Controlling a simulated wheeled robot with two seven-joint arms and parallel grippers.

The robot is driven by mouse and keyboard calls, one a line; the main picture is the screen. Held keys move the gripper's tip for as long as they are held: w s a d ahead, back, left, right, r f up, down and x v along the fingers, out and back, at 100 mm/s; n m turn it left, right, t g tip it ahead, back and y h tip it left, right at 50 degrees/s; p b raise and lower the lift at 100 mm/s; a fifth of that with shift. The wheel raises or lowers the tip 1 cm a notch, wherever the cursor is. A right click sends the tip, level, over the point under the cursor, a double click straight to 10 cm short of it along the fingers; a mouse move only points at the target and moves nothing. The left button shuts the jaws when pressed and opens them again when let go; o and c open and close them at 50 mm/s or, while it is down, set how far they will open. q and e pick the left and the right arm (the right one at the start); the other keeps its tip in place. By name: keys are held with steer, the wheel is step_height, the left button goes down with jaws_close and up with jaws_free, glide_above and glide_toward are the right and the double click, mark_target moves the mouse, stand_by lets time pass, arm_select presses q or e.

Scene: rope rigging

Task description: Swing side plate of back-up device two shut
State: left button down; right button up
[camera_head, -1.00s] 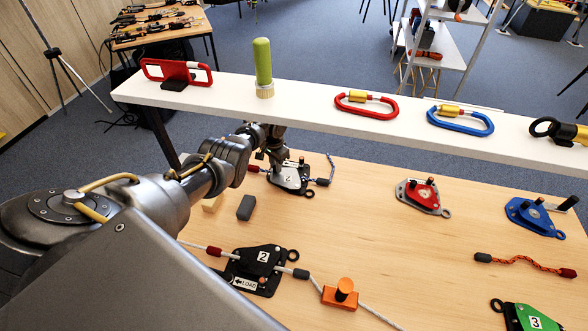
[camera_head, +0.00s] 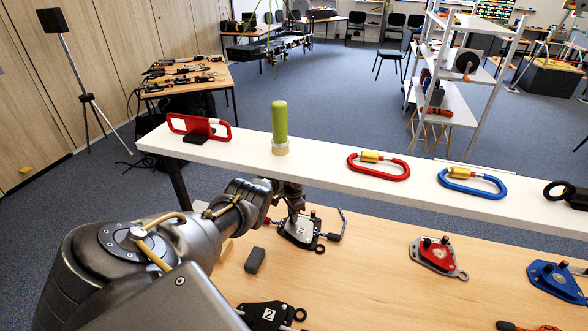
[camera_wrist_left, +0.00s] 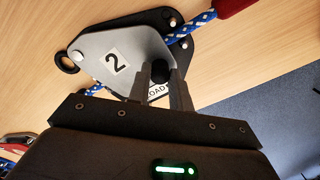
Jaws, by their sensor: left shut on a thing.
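Back-up device two lies on the wooden table, with a silver side plate (camera_head: 303,232) marked 2. In the left wrist view the side plate (camera_wrist_left: 112,58) lies over a dark back plate (camera_wrist_left: 152,18), whose edge shows above and at the right. A blue-and-white rope (camera_wrist_left: 190,28) runs through the device. My left gripper (camera_head: 294,213) is over the device in the head view. In the wrist view its fingers (camera_wrist_left: 160,78) are shut on the side plate's black knob (camera_wrist_left: 160,69). Part of a LOAD label shows between the fingers. The right gripper is out of view.
A white raised shelf (camera_head: 330,170) with carabiners and a green-handled tool (camera_head: 279,125) runs behind my left arm. Red (camera_head: 437,254) and blue (camera_head: 553,279) devices lie to the right.

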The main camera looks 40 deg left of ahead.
arm_select(q)
steer(key=c, duration=1.3)
jaws_free()
steer(key=shift+o, duration=0.2)
step_height(320, 180, up, 7)
steer(key=p, duration=0.3)
steer(key=shift+r, duration=0.25)
